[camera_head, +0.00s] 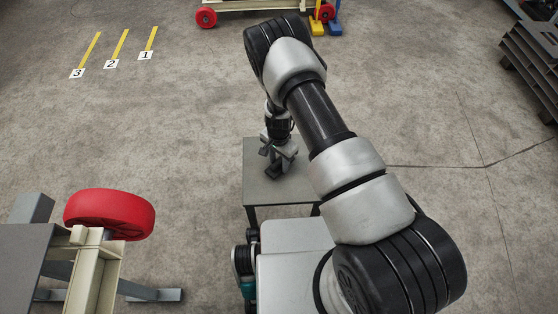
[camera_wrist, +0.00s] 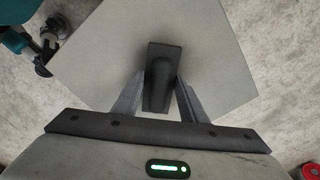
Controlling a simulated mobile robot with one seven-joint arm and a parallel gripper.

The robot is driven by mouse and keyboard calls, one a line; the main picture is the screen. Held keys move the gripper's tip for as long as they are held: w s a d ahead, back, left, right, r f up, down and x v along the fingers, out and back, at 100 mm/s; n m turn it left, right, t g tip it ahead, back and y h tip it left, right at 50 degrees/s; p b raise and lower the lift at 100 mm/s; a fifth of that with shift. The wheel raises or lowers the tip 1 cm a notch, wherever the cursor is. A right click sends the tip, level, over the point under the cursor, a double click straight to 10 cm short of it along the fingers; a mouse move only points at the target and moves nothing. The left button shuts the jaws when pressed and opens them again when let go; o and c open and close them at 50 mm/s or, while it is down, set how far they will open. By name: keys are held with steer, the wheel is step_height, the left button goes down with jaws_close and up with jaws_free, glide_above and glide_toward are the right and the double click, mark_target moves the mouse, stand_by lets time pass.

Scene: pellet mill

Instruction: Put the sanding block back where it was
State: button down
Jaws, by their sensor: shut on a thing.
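The sanding block (camera_wrist: 162,60) is a dark, elongated block with a narrower raised grip. In the wrist view it sits between the two fingers of my gripper (camera_wrist: 159,90), which are shut on it. Below it is a small grey table (camera_wrist: 215,50). In the head view my gripper (camera_head: 276,168) points down over that table (camera_head: 262,190), near its middle, and the dark block (camera_head: 273,172) shows only in part under it. I cannot tell whether the block touches the tabletop.
A red wheel (camera_head: 110,213) on a cream frame stands at the lower left. Yellow floor strips numbered 1 (camera_head: 151,38), 2 (camera_head: 119,46) and 3 (camera_head: 87,54) lie at the upper left. Dark stacked pallets (camera_head: 532,62) stand at the upper right.

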steer(key=shift+f, duration=0.3)
steer(key=shift+f, duration=0.15)
stand_by(0.3)
steer(key=c, duration=1)
jaws_free()
steer(key=shift+o, duration=0.4)
steer(key=o, duration=0.9)
steer(key=shift+r+p, duration=2.6)
steer(key=shift+r, duration=1.9)
